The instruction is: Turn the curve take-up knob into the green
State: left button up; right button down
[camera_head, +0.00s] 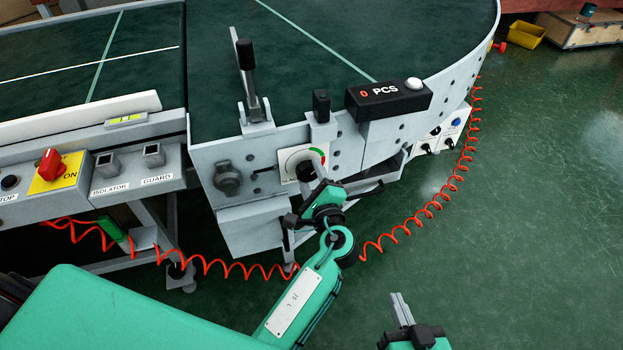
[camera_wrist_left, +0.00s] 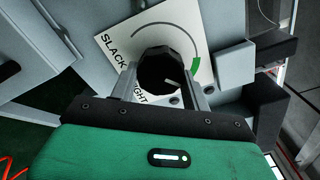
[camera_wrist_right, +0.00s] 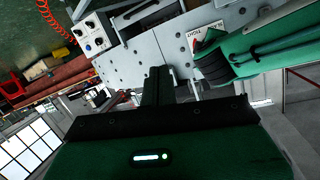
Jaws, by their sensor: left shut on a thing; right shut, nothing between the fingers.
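The take-up dial is a white plate (camera_head: 289,157) on the grey side of the curve. In the left wrist view the plate (camera_wrist_left: 124,44) reads SLACK, with a second word partly hidden, and carries a grey arc ending in a green band (camera_wrist_left: 196,67). The black faceted knob (camera_wrist_left: 160,66) sits at its middle, with a short pale mark low on its face; I cannot tell whether this points into the green. My left gripper (camera_head: 316,166) is shut on the knob, one finger on each side. My right gripper (camera_head: 402,310) is shut and empty, low and apart from the conveyor.
A black PCS counter (camera_head: 388,98) and an upright black-handled lever (camera_head: 247,75) stand above the dial. A red switch (camera_head: 50,164) and the ISOLATOR and GUARD panel (camera_head: 133,170) are at left. An orange coiled cable (camera_head: 428,212) hangs below.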

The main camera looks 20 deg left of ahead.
pick_arm(q)
jog(key=shift+n, duration=0.3)
pick_arm(e)
jog(key=shift+w+d+r+t, duration=0.15)
jog(key=shift+w+r+t, duration=0.35)
jog(key=shift+r, duration=0.25)
pick_arm(q)
jog(key=o, duration=1)
jog(key=shift+c, duration=0.2)
